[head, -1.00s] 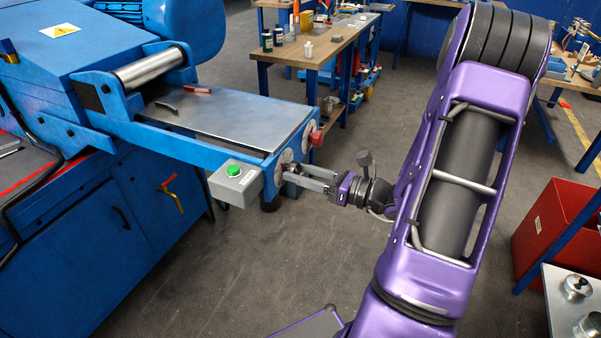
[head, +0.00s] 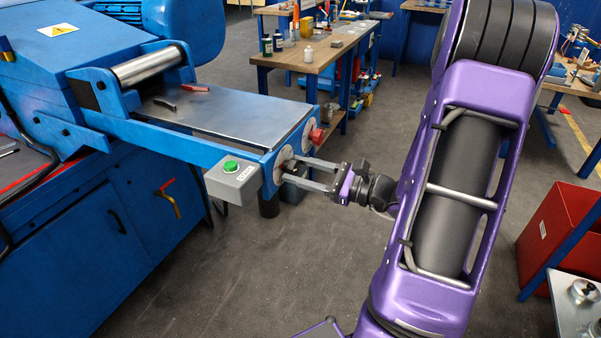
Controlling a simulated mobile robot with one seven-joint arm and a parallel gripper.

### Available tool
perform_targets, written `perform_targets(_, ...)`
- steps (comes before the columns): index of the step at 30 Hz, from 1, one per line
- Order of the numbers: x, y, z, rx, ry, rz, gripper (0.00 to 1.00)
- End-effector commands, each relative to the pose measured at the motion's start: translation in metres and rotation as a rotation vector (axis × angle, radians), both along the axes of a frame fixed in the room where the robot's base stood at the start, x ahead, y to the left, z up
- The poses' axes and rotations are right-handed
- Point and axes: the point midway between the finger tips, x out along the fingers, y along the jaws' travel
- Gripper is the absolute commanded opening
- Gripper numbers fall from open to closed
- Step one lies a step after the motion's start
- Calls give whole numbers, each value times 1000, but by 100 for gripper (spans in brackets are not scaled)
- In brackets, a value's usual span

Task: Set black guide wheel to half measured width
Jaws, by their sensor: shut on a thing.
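The black guide wheel (head: 291,166) is a small dark knob in front of a pale round dial (head: 280,170) on the end plate of the blue machine. My gripper (head: 287,172) reaches it from the right and is shut on it, with one finger above and one below. The fingers hide much of the wheel, and the dial's marks are too small to read. A red knob (head: 316,135) with its own pale dial (head: 307,133) sits farther back on the same end plate, apart from my gripper.
A grey box with a green button (head: 232,180) hangs just left of the dial, close to my fingers. A metal plate (head: 230,112) with two small tools lies on the machine's arm. A wooden workbench (head: 295,56) stands behind.

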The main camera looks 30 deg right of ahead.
Motion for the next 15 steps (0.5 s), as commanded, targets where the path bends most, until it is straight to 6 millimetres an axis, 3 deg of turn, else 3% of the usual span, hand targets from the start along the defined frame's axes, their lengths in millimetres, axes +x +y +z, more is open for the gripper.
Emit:
perform_targets(2, 0, 0, 0, 1, 1, 0, 0)
perform_targets(3, 0, 0, 0, 1, 1, 0, 57)
perform_targets(7, 0, 0, 0, 2, 1, 0, 80)
perform_targets(15, 0, 0, 0, 2, 1, 0, 81)
